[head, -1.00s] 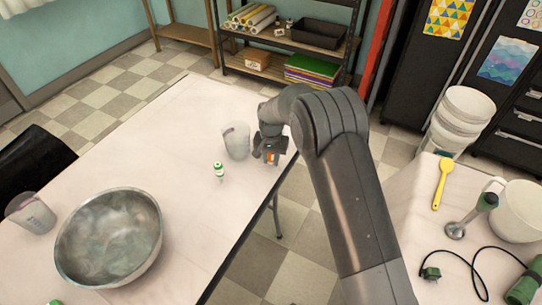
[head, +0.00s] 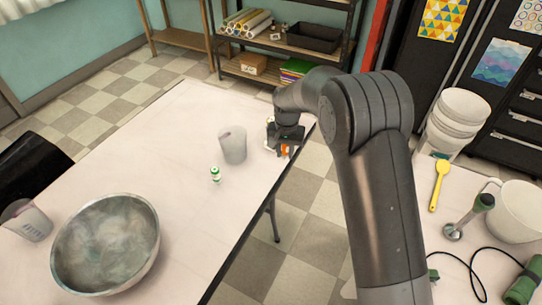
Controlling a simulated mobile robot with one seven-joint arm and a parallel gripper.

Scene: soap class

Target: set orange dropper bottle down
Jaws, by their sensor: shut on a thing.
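The orange dropper bottle (head: 284,150) shows as a small orange patch between the fingers of my gripper (head: 281,150). My gripper is shut on it, near the right edge of the white table (head: 200,115). The gripper hides most of the bottle, and I cannot tell whether its base touches the table. A small white bottle with a green label (head: 215,175) stands on the table to the left. A translucent cup (head: 233,145) stands just left of my gripper.
A large metal bowl (head: 106,245) and another cup (head: 27,220) are at the near left of the table. A side table at right holds a yellow spoon (head: 440,185), a hand blender (head: 468,218) and white bowls (head: 460,115). The table's far left part is clear.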

